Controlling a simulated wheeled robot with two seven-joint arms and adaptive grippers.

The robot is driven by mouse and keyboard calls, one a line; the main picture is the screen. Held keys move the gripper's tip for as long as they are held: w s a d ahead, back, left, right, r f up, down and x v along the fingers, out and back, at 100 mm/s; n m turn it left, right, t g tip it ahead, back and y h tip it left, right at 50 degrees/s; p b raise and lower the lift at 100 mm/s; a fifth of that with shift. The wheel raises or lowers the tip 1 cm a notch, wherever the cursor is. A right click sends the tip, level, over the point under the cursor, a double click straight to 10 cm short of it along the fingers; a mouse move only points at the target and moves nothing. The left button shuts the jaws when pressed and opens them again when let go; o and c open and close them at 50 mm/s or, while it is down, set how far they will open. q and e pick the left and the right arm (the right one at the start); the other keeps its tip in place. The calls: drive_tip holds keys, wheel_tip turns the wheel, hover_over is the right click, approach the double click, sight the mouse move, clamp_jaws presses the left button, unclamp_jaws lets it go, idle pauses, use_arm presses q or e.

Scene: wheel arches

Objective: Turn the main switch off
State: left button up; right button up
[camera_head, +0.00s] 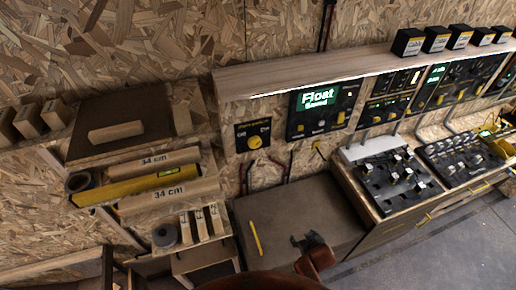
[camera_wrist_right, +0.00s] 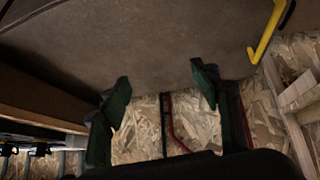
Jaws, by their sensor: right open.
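The main switch (camera_head: 252,135) is a small black panel with a yellow round knob (camera_head: 255,142) on the wooden wall, left of the lit "Float" display in the head view. Off is marked at its left and On at its right; which way the knob points is too small to tell. My right gripper (camera_head: 308,240) is over the brown desk top, below and right of the switch and apart from it. In the wrist view the right gripper (camera_wrist_right: 162,90) has its two dark fingers spread, with nothing between them. The switch is not in the wrist view. My left gripper is not in view.
The brown desk top (camera_head: 290,205) is mostly bare, with a yellow stick (camera_head: 255,238) on it. The Float display (camera_head: 320,108) and control boards (camera_head: 395,180) stand to the right. Shelves with labelled rolls (camera_head: 160,180) stand to the left. A wooden ledge (camera_head: 300,78) runs above the switch.

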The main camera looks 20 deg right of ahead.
wheel_tip(320, 180, up, 8)
drive_tip(key=w+t, duration=0.1)
drive_tip(key=w, duration=0.2)
drive_tip(key=t+y+p, duration=0.1)
drive_tip(key=t+y, duration=0.1)
drive_tip(key=t, duration=0.8)
approach(256, 146)
drive_tip(key=shift+n, duration=0.3)
drive_tip(key=w, duration=0.7)
drive_tip(key=shift+w+a+r, duration=0.2)
drive_tip(key=shift+w, duration=0.05)
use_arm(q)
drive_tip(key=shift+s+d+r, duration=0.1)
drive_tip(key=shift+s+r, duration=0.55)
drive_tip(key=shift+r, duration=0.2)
use_arm(e)
drive_tip(key=shift+w, duration=0.6)
drive_tip(key=shift+c, duration=0.6)
drive_tip(key=c, duration=1)
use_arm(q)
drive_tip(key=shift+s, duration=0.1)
use_arm(e)
drive_tip(key=shift+c, duration=0.2)
